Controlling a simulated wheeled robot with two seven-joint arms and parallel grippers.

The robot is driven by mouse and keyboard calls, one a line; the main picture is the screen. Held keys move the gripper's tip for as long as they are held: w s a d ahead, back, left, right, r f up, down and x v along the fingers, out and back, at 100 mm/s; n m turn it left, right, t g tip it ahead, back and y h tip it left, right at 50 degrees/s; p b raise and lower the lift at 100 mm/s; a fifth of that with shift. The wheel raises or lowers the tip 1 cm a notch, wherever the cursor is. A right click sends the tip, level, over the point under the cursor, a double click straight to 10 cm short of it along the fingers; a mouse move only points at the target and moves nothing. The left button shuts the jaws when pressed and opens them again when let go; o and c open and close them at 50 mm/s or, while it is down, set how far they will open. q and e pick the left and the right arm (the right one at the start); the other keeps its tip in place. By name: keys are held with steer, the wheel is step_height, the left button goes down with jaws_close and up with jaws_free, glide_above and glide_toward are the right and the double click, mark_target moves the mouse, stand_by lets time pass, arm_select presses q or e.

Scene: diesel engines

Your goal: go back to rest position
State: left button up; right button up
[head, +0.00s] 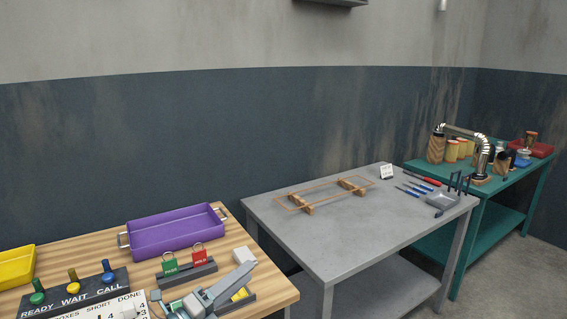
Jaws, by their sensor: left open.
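My left gripper (200,297) shows in part at the bottom of the head view, low over the front of the wooden bench (278,285). It is open, and I see nothing held in it. Its grey parts overlap a dark block with a yellow piece on it. My right gripper is not in view.
A grey table (330,236) with tools and a green table (515,185) stand to the right.

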arm_select(q)
steer(key=s+a+f+n+y, duration=0.55)
steer(key=f+n+y, duration=0.2)
steer(key=n, duration=0.35)
steer(key=s+a+f+n+y, duration=0.5)
steer(key=s+f+n+y, duration=0.15)
steer(key=f+n, duration=0.35)
steer(key=s+a+f+n+g, duration=0.1)
steer(key=s+f+n+g, duration=0.25)
steer(key=s, duration=0.65)
steer(key=s+f+n+g, duration=0.2)
steer(key=s+f+g, duration=0.2)
steer(key=s, duration=0.6)
steer(key=s+a+f+n+g, duration=0.1)
steer(key=s+f+n+g, duration=0.25)
steer(key=s, duration=0.65)
step_height(320, 180, down, 30)
steer(key=s+g, duration=0.1)
steer(key=s+a+f+m+g, duration=0.1)
steer(key=s+a+f, duration=0.2)
steer(key=s+f, duration=1.3)
steer(key=shift+s+f+b, duration=0.3)
steer(key=shift+s+b, duration=0.05)
steer(key=shift+s, duration=0.65)
